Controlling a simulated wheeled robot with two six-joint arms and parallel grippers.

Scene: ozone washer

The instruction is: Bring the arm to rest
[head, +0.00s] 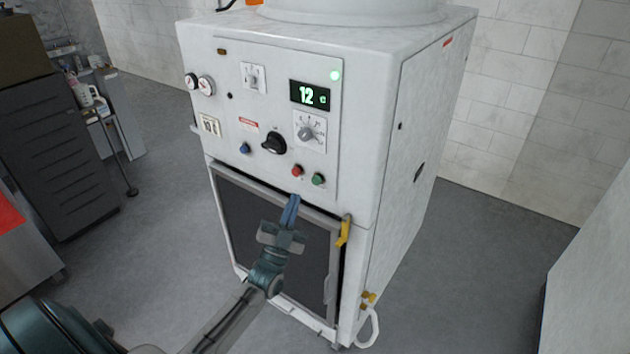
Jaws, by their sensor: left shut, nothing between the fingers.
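My left gripper (293,203) is shut and empty, pointing up in front of the white ozone washer (400,140). Its fingertips show just below the red button (297,170) and the green button (318,179); I cannot tell whether they touch the machine. My left arm comes in from the lower left and covers part of the dark door (250,220). The display (309,95) reads 12, and a green light (335,75) is lit above it. My right gripper is not in view.
A yellow handle (344,231) is at the door's right edge. Yellow fittings with a white hose (372,325) sit low at the right. A dark drawer cabinet (60,150) and a shelf with bottles (90,95) stand at the left. Grey floor (160,210) lies open between.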

